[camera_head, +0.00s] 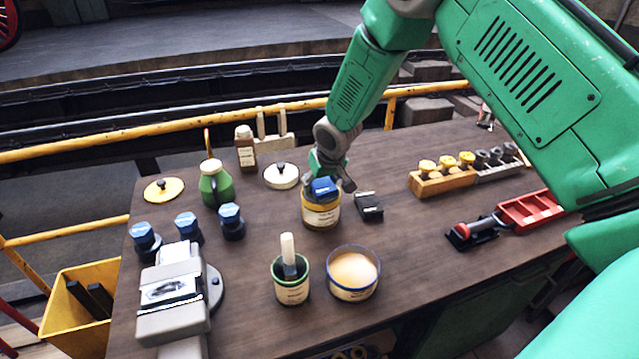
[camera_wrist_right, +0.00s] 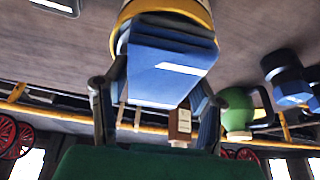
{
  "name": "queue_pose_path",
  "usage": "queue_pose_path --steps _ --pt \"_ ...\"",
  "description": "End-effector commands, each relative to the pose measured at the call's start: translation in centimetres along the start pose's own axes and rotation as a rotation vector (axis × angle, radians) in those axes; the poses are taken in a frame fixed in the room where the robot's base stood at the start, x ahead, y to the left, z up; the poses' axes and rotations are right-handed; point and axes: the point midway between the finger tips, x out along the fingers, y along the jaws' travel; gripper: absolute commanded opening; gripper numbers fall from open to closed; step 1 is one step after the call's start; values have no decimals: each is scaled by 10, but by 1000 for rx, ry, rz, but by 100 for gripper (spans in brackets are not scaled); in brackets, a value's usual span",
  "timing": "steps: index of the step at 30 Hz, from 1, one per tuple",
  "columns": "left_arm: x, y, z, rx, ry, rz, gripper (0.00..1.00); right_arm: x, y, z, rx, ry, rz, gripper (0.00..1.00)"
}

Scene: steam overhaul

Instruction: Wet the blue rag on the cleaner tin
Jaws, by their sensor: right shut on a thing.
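The blue rag (camera_head: 324,187) is a folded blue block with a pale label. It sits at the mouth of the yellow-rimmed cleaner tin (camera_head: 320,214), which stands upright on the bench. My right gripper (camera_head: 327,178) is above the tin, shut on the rag. In the right wrist view the rag (camera_wrist_right: 165,65) lies between the two fingers, against the tin's yellow rim (camera_wrist_right: 202,10). How far the rag reaches into the tin is hidden. My left gripper is not in view.
On the bench (camera_head: 250,265), a black box (camera_head: 368,206) stands right of the tin. An open tin of pale paste (camera_head: 353,272) and a green-rimmed brush tin (camera_head: 290,283) stand in front. A green can (camera_head: 215,185) and a vise (camera_head: 175,295) are left.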

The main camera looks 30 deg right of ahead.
Motion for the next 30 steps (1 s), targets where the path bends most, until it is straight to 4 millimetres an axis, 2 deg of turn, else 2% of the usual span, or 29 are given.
queue_pose_path --steps 1,17,30 --pt "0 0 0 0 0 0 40 4 0 8 1 -16 2 28" --pt "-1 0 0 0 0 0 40 3 0 8 1 -19 1 28" --pt "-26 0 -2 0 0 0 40 -31 0 -8 1 -7 0 27"
